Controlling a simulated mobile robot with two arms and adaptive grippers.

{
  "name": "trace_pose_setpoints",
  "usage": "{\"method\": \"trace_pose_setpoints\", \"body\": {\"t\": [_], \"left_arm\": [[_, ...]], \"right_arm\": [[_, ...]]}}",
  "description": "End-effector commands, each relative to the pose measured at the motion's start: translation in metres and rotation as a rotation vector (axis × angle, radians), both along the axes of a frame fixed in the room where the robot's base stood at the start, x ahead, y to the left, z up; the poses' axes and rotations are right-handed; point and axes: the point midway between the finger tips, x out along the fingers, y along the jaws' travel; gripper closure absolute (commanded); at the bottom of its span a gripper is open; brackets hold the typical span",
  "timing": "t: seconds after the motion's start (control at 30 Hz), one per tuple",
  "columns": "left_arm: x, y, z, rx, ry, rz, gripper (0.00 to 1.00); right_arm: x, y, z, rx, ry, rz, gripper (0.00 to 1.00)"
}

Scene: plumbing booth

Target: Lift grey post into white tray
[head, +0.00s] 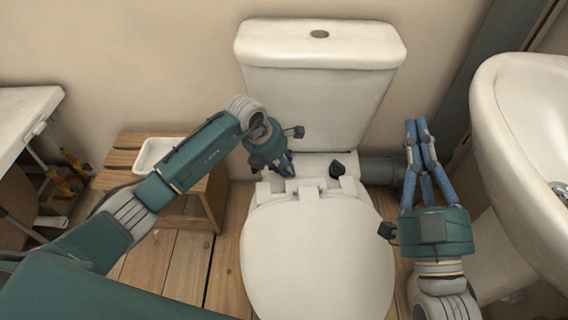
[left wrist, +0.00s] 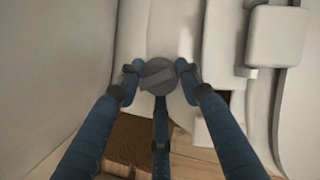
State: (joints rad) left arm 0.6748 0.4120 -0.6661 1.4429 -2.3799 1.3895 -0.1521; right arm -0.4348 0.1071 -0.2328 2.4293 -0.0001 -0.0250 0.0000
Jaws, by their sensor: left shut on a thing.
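A dark grey round-ended piece, which I take for the grey post (left wrist: 158,76), sits between the fingertips of my left gripper (left wrist: 158,84) in the left wrist view. The blue fingers close around it. In the head view my left gripper (head: 283,167) points down by the back left of the toilet seat, and its hand hides the post. The white tray (head: 147,168) lies on a wooden stool to the left, partly behind my left forearm. My right gripper (head: 416,122) is beside the toilet at the right, its blue fingers pointing away; I see nothing between them.
The toilet (head: 310,250) with its cistern (head: 320,75) fills the middle. A small black piece (head: 337,169) is on its back ledge. A wooden stool (head: 123,158) holds the tray. A white basin (head: 525,130) is at the right, a grey pipe (head: 378,170) behind the seat.

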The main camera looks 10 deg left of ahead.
Motion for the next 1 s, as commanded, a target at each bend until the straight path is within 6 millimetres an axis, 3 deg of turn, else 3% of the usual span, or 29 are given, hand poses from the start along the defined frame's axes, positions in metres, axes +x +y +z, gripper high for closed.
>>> {"method": "trace_pose_setpoints", "body": {"t": [1.0], "left_arm": [[0.003,0.001,0.01,0.0,-0.008,0.002,0.9]], "right_arm": [[0.008,-0.001,-0.03,-0.034,0.133,-0.008,1.0]]}}
